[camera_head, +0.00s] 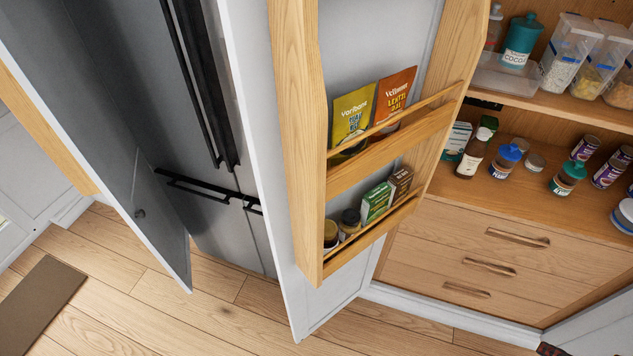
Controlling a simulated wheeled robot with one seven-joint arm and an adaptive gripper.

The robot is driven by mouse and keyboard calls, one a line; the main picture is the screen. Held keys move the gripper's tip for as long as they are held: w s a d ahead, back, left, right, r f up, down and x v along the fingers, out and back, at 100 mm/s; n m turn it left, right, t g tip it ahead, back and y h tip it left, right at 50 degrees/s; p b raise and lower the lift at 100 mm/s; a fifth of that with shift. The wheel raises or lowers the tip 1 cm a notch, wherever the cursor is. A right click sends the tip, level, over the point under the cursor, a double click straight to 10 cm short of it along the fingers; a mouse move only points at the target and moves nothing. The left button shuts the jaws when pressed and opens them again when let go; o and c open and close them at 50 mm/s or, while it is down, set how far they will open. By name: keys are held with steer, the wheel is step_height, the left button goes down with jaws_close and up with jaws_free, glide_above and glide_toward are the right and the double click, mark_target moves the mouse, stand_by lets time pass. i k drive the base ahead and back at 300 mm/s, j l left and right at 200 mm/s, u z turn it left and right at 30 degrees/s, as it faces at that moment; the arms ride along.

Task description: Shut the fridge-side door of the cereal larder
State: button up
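The fridge-side door (358,47) of the cereal larder stands wide open in the middle of the view, on the side towards the grey fridge (222,120). Its inner face carries a wooden rack (297,150) with two visible tiers. The upper tier holds a green packet (352,112) and an orange packet (394,92); the lower holds small jars and boxes (376,203). The larder (460,235) is open to the right, with shelves above three wooden drawers (517,238). The door's upper end is out of frame. My gripper is not in view.
Another pale door (95,120) with a small knob stands open left of the fridge. Part of a pale panel (600,330) shows at bottom right, beside a small dark thing I cannot identify. Wooden floor (190,325) is clear below; a brown mat (38,305) lies left.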

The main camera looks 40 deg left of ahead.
mark_target(290, 61)
steer(key=k+j, duration=0.15)
steer(key=j, duration=0.25)
steer(key=k+j+z, duration=0.1)
steer(key=j, duration=0.3)
steer(key=k+j, duration=0.2)
steer(key=j, duration=0.15)
steer(key=k+j+z, duration=0.1)
steer(key=j, duration=0.3)
steer(key=k+j, duration=0.25)
steer(key=j, duration=0.55)
steer(key=i+j+z, duration=0.1)
steer(key=j, duration=0.5)
